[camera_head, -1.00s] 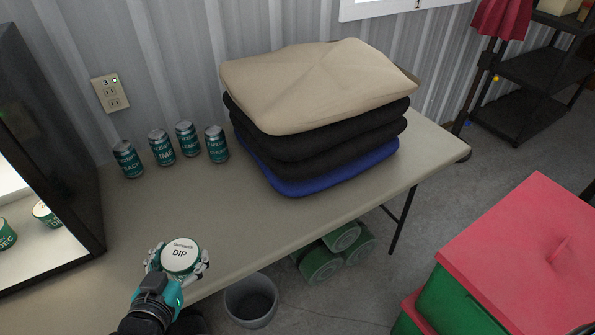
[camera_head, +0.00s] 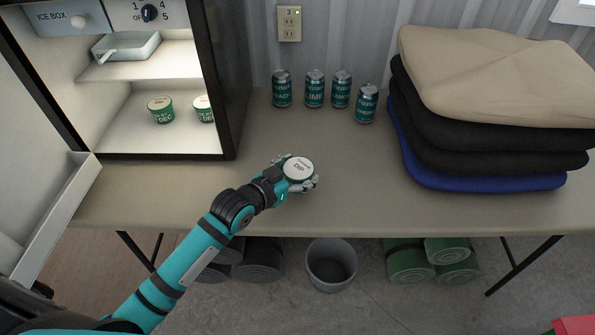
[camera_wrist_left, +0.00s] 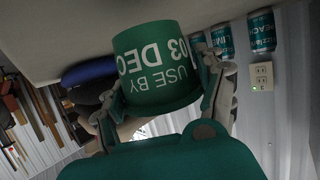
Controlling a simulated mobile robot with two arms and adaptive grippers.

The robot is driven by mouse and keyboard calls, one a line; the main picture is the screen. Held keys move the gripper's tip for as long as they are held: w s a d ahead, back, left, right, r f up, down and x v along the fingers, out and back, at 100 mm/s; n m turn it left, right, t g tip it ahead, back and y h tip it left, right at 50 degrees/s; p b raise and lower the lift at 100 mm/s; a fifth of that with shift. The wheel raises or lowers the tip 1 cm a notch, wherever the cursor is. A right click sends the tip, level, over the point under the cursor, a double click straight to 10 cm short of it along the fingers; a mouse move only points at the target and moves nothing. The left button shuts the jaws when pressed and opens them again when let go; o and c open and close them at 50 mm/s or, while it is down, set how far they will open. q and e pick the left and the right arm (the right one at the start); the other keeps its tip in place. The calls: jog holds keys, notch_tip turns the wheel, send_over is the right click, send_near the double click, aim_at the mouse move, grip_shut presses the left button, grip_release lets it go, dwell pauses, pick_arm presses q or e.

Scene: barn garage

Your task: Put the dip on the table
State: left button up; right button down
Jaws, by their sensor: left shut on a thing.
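The dip (camera_head: 298,168) is a small round tub with a white lid marked DIP. Its green side shows "USE BY 03 DEC" in the left wrist view (camera_wrist_left: 157,68). My left gripper (camera_head: 300,180) is shut on the dip, with a finger on each side of it. The tub is over the front part of the beige table (camera_head: 340,205). I cannot tell whether its base touches the top. My right gripper is not in view.
An open fridge (camera_head: 228,75) with two more green tubs (camera_head: 161,110) stands at the left. Several cans (camera_head: 314,88) line the back of the table. Folded cushions (camera_head: 490,75) are stacked at the right. A grey bin (camera_head: 331,265) is on the floor below the front edge.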

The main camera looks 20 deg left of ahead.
aim_at(297, 163)
pick_arm(q)
jog(key=w, duration=0.1)
jog(key=w+a, duration=0.1)
jog(key=w, duration=0.1)
jog(key=shift+a+f, duration=0.15)
jog(key=shift+f, duration=1.75)
jog(key=shift+f+b, duration=0.1)
jog(key=shift+b, duration=0.2)
jog(key=o, duration=1.4)
jog(key=shift+r, duration=0.2)
jog(key=p+v, duration=0.1)
jog(key=v, duration=1.1)
jog(key=shift+f, duration=0.15)
